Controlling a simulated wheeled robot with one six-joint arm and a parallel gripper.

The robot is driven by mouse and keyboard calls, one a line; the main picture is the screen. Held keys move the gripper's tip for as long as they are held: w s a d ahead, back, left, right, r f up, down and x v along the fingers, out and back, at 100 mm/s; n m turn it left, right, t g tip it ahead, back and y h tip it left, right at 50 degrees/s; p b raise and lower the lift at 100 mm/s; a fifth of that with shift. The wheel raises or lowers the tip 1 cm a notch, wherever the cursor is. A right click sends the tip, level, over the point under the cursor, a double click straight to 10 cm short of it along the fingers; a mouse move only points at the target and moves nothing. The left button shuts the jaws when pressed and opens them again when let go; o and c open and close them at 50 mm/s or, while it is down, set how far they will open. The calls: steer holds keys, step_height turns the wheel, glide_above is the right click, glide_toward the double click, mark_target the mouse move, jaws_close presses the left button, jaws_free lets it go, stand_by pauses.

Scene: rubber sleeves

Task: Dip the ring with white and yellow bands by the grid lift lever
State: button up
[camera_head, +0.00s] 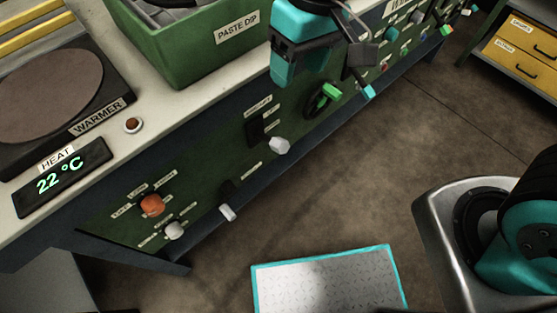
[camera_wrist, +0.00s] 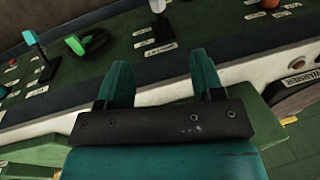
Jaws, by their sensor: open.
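My gripper (camera_head: 368,88) hangs at the top of the head view, in front of the green control panel (camera_head: 195,185). In the wrist view its two teal fingers (camera_wrist: 161,75) are apart with nothing between them. The panel carries several levers and knobs: a white-tipped lever (camera_head: 279,145), a lower white-tipped lever (camera_head: 228,212), and a green-handled wheel (camera_head: 330,91). Their small labels are unreadable, so I cannot tell which is the grid lift lever. The green box marked PASTE DIP (camera_head: 195,48) stands on the bench, its inside mostly cut off. No ring with white and yellow bands shows.
The WARMER (camera_head: 50,85) with a round plate and a 22 °C display (camera_head: 60,181) sits on the left of the bench. An orange knob (camera_head: 151,205) is on the panel. A teal-edged mat (camera_head: 325,280) lies on the floor. A drawer cabinet (camera_head: 520,55) stands far right.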

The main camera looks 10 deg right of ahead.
steer(key=b, duration=0.1)
glide_toward(279, 139)
steer(key=f+b, duration=0.1)
steer(key=f, duration=0.3)
steer(key=a+f+b, duration=0.1)
steer(key=f, duration=0.2)
steer(key=a+f+b, duration=0.1)
steer(key=f, duration=0.3)
steer(key=shift+s+f, duration=0.35)
steer(key=shift+s, duration=0.05)
jaws_close()
